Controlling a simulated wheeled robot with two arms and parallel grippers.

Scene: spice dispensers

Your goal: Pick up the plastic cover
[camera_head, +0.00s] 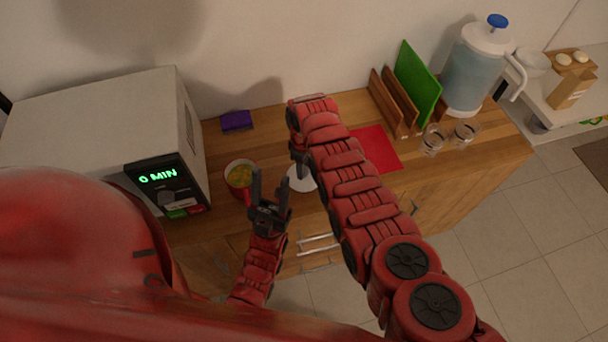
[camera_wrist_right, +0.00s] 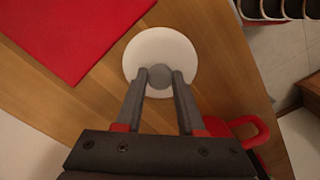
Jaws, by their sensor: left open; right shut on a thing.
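The plastic cover is a white round disc with a grey knob; it shows in the right wrist view (camera_wrist_right: 160,48) and, partly hidden by my right arm, in the head view (camera_head: 299,181). My right gripper (camera_wrist_right: 160,80) is shut on the grey knob. I cannot tell whether the cover touches the counter or is held above it. My left gripper (camera_head: 270,179) is open and empty, fingers up, between the cover and a red bowl (camera_head: 231,183) with yellow contents.
The wooden counter (camera_head: 270,126) holds a microwave (camera_head: 95,115) at left, a purple sponge (camera_head: 237,121), a red mat (camera_head: 377,150), boards in a rack (camera_head: 417,84), glasses (camera_head: 432,142) and a water jug (camera_head: 475,75). The counter's front edge is close to the cover.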

